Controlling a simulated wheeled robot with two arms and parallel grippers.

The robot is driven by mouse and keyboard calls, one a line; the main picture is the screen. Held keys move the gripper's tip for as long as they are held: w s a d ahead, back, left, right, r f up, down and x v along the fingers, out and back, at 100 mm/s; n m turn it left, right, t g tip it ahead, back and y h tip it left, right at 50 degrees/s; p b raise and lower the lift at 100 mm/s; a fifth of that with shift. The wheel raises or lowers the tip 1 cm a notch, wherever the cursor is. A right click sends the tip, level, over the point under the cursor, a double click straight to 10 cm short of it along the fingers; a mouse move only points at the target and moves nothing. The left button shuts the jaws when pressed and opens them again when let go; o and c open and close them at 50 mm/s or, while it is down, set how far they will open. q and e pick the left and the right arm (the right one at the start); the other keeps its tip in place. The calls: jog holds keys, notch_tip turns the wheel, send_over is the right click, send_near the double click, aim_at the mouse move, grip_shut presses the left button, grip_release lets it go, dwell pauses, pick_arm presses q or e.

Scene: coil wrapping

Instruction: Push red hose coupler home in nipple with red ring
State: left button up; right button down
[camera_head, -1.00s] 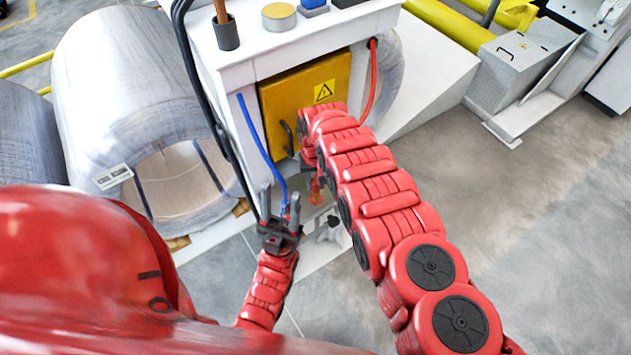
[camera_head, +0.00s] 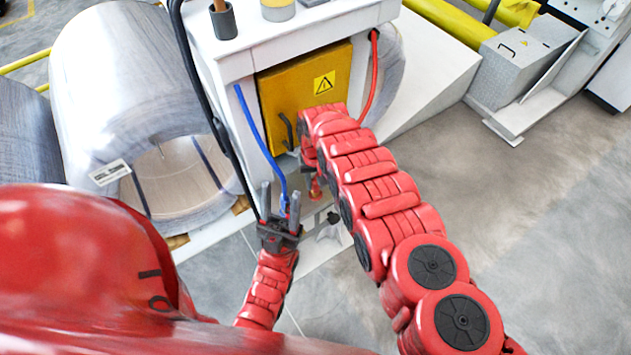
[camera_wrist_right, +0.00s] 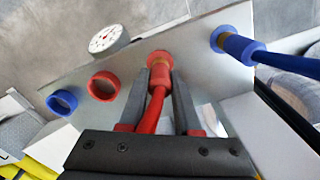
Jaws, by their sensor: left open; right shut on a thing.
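In the right wrist view my right gripper (camera_wrist_right: 160,98) is shut on the red hose coupler (camera_wrist_right: 160,77), one finger on each side. The red hose runs back from it between the fingers. The coupler is lined up with the nipple with the red ring (camera_wrist_right: 158,56) on the grey panel. In the head view my right gripper (camera_head: 314,186) is low before the yellow door, partly hidden by my arm. My left gripper (camera_head: 281,205) is open, fingers up, near the blue hose (camera_head: 262,142).
On the panel (camera_wrist_right: 190,58) are a blue coupler (camera_wrist_right: 240,47) at a blue-ringed port, a gauge (camera_wrist_right: 108,40), another red ring (camera_wrist_right: 103,86) and a blue ring (camera_wrist_right: 62,102). The yellow door (camera_head: 290,90) is behind my right arm. A wire coil (camera_head: 130,90) stands left; floor is clear at right.

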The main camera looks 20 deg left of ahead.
aim_at(315, 180)
jog(key=shift+f, duration=0.35)
jog(key=c, duration=0.9)
grip_release()
jog(key=o, duration=0.4)
jog(key=shift+r, duration=0.15)
jog(key=shift+a+r+b, duration=0.1)
jog(key=shift+r+b, duration=0.25)
jog(key=shift+r, duration=0.2)
notch_tip(315, 180, up, 7)
jog(key=b, duration=0.3)
jog(key=shift+r, duration=0.2)
notch_tip(315, 180, up, 9)
jog(key=p, duration=0.7)
jog(key=shift+f, duration=0.15)
